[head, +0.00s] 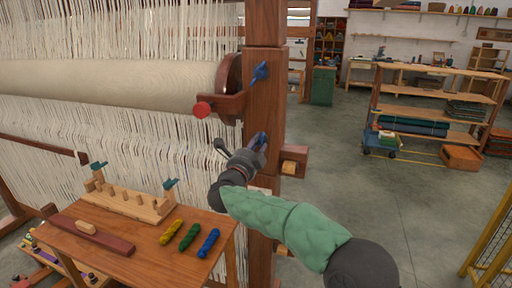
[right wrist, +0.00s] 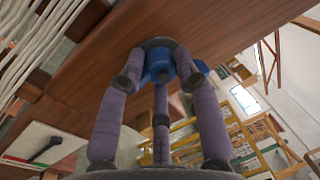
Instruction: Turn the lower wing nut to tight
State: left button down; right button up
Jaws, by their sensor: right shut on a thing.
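The lower wing nut (head: 262,138) is blue and sits on the front face of the loom's wooden upright post (head: 264,105). My right gripper (head: 256,146) is at this nut, with its fingers around it. In the right wrist view, the fingers (right wrist: 165,62) are shut on the blue wing nut (right wrist: 194,72), and they hide much of it. The upper wing nut (head: 260,72) is also blue, stands higher on the same post and is clear of the gripper. My left gripper is not in view.
A red-ended roller bracket (head: 216,104) sticks out left of the post. A wooden block (head: 293,160) juts out on its right. A small table (head: 140,245) with yellow, green and blue skeins stands at the lower left. The floor to the right is open before a shelf cart (head: 430,95).

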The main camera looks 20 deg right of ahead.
jog(key=shift+f, duration=0.15)
jog(key=o, duration=0.9)
jog(key=shift+o, duration=1)
jog(key=shift+d, duration=0.15)
jog(key=v, duration=1.2)
